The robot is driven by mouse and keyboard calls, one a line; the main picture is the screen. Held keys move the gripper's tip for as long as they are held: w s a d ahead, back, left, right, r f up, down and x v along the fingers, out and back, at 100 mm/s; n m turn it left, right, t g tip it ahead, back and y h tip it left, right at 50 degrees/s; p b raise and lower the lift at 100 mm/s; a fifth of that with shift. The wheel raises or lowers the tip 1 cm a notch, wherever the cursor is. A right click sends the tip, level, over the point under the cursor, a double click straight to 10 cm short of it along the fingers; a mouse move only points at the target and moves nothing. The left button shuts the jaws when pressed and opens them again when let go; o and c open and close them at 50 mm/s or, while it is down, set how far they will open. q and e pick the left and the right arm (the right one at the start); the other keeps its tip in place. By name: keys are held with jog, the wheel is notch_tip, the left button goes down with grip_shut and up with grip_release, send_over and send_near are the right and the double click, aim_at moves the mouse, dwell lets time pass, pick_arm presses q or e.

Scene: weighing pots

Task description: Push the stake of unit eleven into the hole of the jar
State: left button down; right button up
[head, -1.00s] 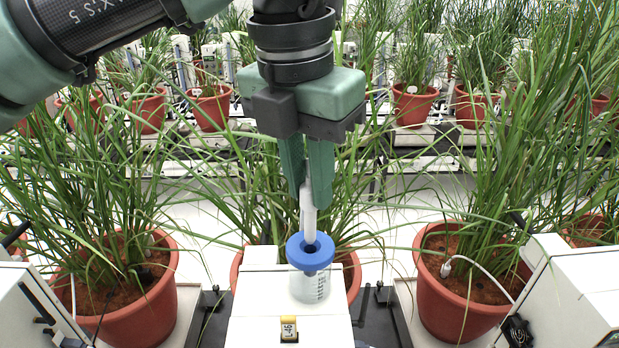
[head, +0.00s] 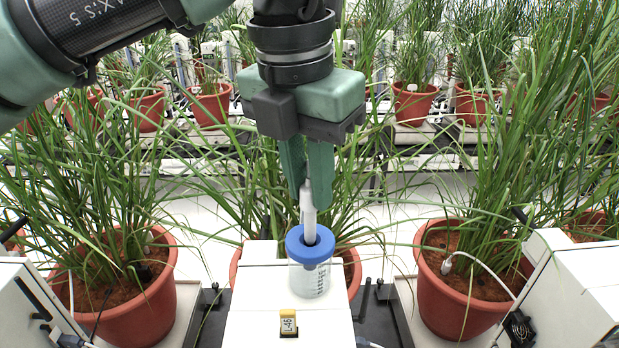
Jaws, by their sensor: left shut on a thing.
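My left gripper (head: 308,200) hangs from above at the middle of the head view. It is shut on a white stake (head: 309,219), which points down nearly upright. My right gripper is not in view.
A potted grass plant (head: 130,300) stands at left and another (head: 450,295) at right. A third pot (head: 352,268) is partly hidden behind the jar. Long leaves hang around the gripper. White boxes (head: 570,290) stand at both sides.

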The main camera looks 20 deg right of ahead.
aim_at(309, 207)
pick_arm(q)
jog(key=shift+f+b, duration=1.7)
jog(key=shift+f, duration=0.45)
jog(key=c, duration=1.2)
grip_release()
jog(key=shift+r, duration=0.1)
notch_tip(309, 207, up, 13)
jog(key=p, duration=1)
jog(key=shift+p, duration=0.3)
